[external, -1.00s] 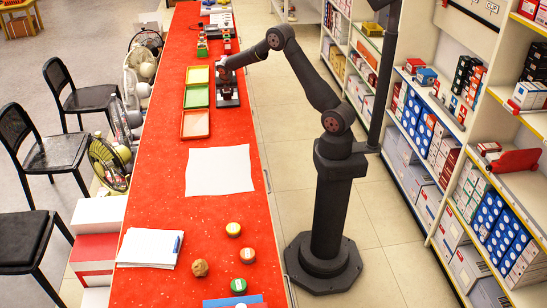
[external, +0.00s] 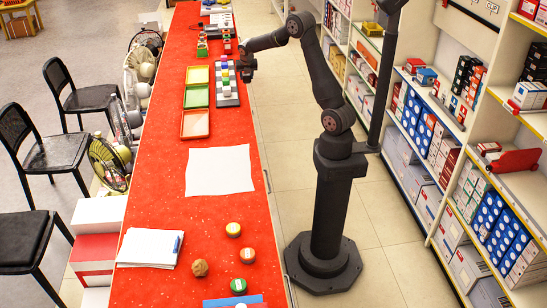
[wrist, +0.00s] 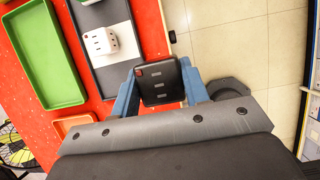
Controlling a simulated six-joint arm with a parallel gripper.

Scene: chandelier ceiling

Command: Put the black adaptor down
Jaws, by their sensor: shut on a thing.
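My gripper (wrist: 160,85) is shut on the black adaptor (wrist: 161,82), with one blue finger on each side of it in the wrist view. The adaptor has a small red mark in one corner and pale slots down its face. In the external view my gripper (external: 247,71) is beyond the right side of the grey tray, by the right edge of the red counter (external: 165,165). The adaptor is too small and dark to make out there. In the wrist view it overlaps the counter edge and the tiled floor; its height is unclear.
The grey tray (external: 232,100) holds several small coloured items; a white adaptor (wrist: 101,41) shows on it in the wrist view. Yellow, green (external: 196,97) and orange (external: 195,125) trays lie to its left. White paper (external: 220,170) covers the counter's middle.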

